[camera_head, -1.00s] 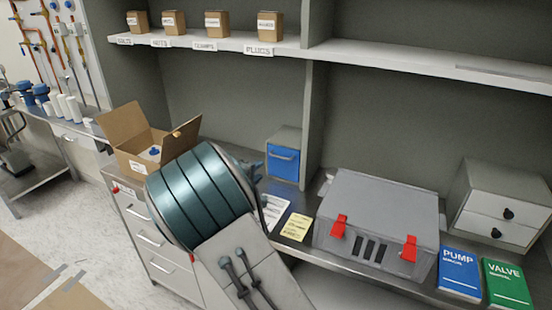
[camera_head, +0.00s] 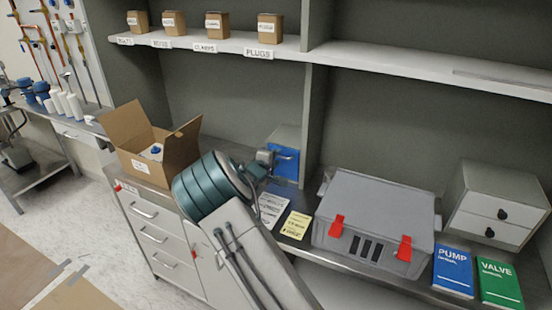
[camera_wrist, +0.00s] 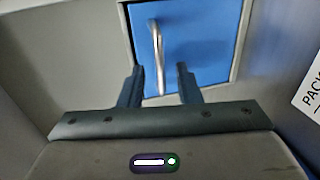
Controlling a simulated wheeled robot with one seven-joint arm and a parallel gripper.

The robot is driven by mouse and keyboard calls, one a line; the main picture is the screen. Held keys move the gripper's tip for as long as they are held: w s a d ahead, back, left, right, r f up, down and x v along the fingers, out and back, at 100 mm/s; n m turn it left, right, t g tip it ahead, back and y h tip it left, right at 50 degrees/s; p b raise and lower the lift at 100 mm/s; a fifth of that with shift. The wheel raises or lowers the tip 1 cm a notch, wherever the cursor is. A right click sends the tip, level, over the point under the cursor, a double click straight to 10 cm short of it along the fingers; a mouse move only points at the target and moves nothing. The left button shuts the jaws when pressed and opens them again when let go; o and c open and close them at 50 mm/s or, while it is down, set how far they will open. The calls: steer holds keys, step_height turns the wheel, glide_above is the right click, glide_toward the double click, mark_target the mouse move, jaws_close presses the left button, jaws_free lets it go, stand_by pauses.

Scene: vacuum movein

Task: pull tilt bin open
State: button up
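The tilt bin is a small grey box with a blue front (camera_head: 287,161), standing on the counter at the back beside the upright divider. Its front looks closed. The wrist view shows the blue front (camera_wrist: 208,42) with a thin metal handle (camera_wrist: 157,45) running up the picture. My gripper (camera_wrist: 160,72) is open there, one dark finger on each side of the handle's lower end. Whether a finger touches the handle cannot be told. In the head view my gripper (camera_head: 268,158) is at the bin's front and covers its left part.
An open cardboard box (camera_head: 140,150) stands left of my arm. A grey case with red latches (camera_head: 375,215) sits to the right, with paper notes (camera_head: 297,224) between. Manuals (camera_head: 456,270) and a small drawer unit (camera_head: 497,205) are farther right. A shelf (camera_head: 220,45) runs above.

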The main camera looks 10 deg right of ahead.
steer(key=shift+c, duration=0.3)
jaws_close()
